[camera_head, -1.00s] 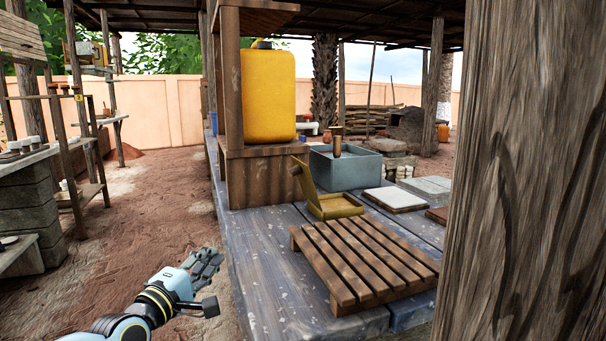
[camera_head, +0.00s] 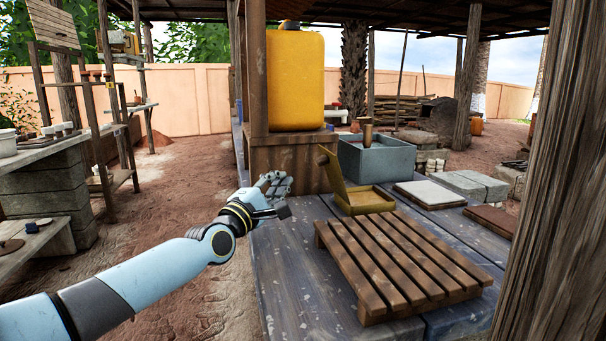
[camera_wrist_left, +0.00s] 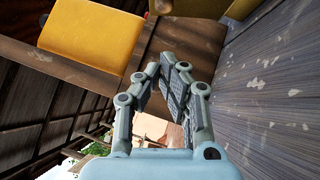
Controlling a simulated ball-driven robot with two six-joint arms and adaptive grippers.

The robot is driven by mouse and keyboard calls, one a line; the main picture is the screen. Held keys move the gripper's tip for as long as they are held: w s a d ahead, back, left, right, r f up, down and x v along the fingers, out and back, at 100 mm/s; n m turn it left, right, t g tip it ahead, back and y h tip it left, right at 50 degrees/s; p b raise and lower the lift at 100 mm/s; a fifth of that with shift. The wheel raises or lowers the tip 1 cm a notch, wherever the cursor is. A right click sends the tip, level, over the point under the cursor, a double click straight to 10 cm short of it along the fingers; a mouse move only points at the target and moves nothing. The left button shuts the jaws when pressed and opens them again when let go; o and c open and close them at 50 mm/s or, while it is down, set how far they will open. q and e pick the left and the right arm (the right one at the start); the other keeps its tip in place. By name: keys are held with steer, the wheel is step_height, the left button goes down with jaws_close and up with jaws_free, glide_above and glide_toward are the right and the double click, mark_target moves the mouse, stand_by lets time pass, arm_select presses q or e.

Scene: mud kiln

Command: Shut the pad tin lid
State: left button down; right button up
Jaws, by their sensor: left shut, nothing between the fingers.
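The pad tin (camera_head: 366,200) is a small mustard-yellow box on the blue-grey table. Its lid (camera_head: 333,176) stands up, tilted open, on the tin's left side. My left gripper (camera_head: 280,178) is shut and empty, to the left of the tin and apart from it, by the table's left edge. In the left wrist view the gripper's fingers (camera_wrist_left: 172,72) come together with nothing between them. A yellow-brown piece at the top of that view may be part of the tin. My right gripper is not in view.
A slatted wooden rack (camera_head: 400,262) lies in front of the tin. A yellow jerrycan (camera_head: 295,82) stands on a wooden box (camera_head: 290,157) behind. A grey basin (camera_head: 378,160) is behind the tin. A wooden post (camera_head: 555,200) blocks the right side.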

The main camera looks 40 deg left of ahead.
arm_select(q)
steer(key=w+d+r, duration=0.2)
steer(key=w, duration=0.4)
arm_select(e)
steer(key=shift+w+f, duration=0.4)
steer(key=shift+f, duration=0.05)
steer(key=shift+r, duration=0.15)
